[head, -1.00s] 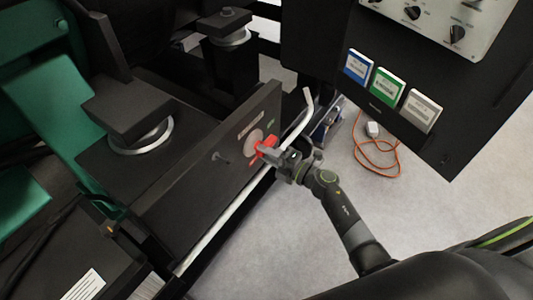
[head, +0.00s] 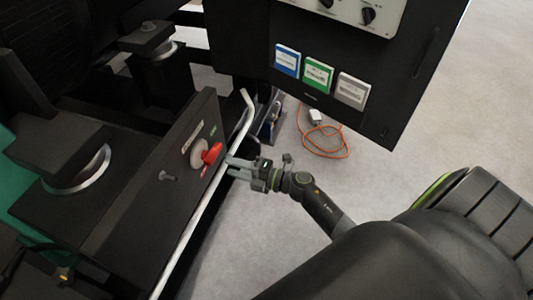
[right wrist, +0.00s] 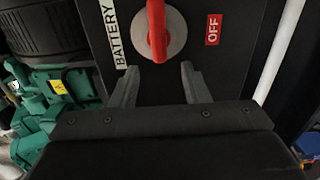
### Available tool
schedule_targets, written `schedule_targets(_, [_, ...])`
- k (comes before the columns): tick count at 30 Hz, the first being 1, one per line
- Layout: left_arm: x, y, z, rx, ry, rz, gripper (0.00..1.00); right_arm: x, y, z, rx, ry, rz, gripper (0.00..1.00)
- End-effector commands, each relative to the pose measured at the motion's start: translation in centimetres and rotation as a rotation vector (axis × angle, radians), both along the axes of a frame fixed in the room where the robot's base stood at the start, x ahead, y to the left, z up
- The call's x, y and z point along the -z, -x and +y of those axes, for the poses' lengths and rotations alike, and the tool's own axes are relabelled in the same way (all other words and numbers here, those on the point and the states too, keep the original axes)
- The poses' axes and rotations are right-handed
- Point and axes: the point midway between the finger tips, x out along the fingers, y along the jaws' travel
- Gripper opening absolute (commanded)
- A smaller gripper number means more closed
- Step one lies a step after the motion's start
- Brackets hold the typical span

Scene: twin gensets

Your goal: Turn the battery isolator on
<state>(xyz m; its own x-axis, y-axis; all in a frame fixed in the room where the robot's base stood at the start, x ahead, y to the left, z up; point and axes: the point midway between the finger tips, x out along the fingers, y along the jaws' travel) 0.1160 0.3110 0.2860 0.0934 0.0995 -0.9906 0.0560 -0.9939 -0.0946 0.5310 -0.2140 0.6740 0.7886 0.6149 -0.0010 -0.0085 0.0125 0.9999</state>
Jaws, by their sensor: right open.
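The battery isolator's red handle (head: 212,153) stands out from a pale round disc (head: 198,154) on a dark upright panel (head: 170,190). A small green label (head: 213,130) is above it and a red label (head: 204,171) below. In the right wrist view the handle (right wrist: 157,28) runs up and down the picture, with the red OFF label (right wrist: 213,29) to its right and a BATTERY label (right wrist: 114,32) to its left. My right gripper (head: 231,167) is open and empty, just off the handle; its fingertips (right wrist: 158,70) straddle the handle's line. My left gripper is out of view.
A pale rail (head: 205,205) runs along the panel's lower edge, close to my right gripper. A dark cabinet (head: 398,95) with blue, green and grey cards stands behind. An orange cable (head: 322,152) lies on the floor. Open floor (head: 255,240) is below the gripper.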

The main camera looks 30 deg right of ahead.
Motion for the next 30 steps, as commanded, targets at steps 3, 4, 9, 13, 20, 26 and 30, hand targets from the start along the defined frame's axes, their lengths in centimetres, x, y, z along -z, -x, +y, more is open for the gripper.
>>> schedule_targets(3, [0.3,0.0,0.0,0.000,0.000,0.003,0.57,0.2,2.6,-2.0,0.000,0.005,0.003,0.42])
schedule_targets(4, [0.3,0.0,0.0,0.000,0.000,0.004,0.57,0.3,3.1,-2.5,0.000,0.005,0.003,0.42])
schedule_targets(9, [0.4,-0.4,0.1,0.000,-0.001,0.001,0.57,0.2,6.0,-4.7,0.000,0.005,0.003,0.42])
schedule_targets(13, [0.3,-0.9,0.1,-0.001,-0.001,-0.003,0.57,0.2,7.5,-5.8,0.000,0.003,0.002,0.42])
schedule_targets(20, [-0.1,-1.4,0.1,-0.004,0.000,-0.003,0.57,0.0,8.4,-6.6,0.000,0.001,0.000,0.42])
schedule_targets(26, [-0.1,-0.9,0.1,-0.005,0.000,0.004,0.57,0.0,8.4,-6.6,0.000,0.001,-0.001,0.42])
schedule_targets(30, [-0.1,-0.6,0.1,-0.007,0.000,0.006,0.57,0.0,8.4,-6.6,0.000,0.001,-0.001,0.42])
